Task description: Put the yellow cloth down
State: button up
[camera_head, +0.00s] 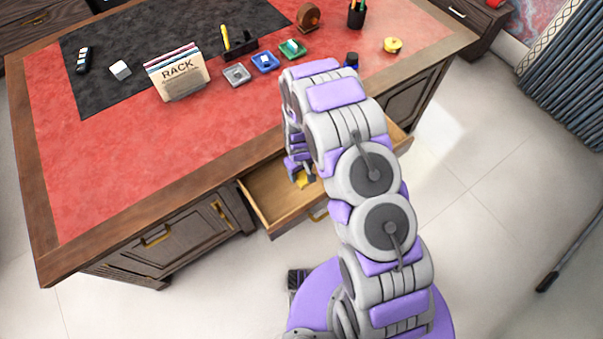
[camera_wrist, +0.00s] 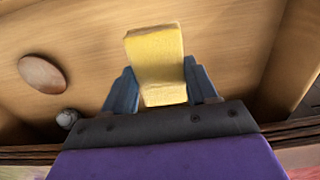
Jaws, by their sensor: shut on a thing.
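The yellow cloth (camera_wrist: 155,55) is a small block-like piece in the wrist view, held between the two blue-grey fingers. In the head view only a bit of the yellow cloth (camera_head: 304,179) shows below the fingers. My gripper (camera_head: 299,178) is shut on it and points down over the open drawer (camera_head: 271,203) at the desk's front. In the wrist view my gripper (camera_wrist: 162,92) has the light wood of the drawer behind it. I cannot tell whether the cloth touches the drawer floor.
The drawer's wooden walls stand close around my gripper. A brown oval thing (camera_wrist: 42,74) and a small grey round thing (camera_wrist: 67,118) lie left of it in the wrist view. On the desk (camera_head: 95,200) stand a rack (camera_head: 178,75), several small trays and a pen cup (camera_head: 356,17).

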aim_at(300, 179)
notch_tip(300, 179, down, 6)
jog(key=shift+r+b, duration=0.15)
jog(key=shift+b, duration=0.3)
jog(key=o, duration=1)
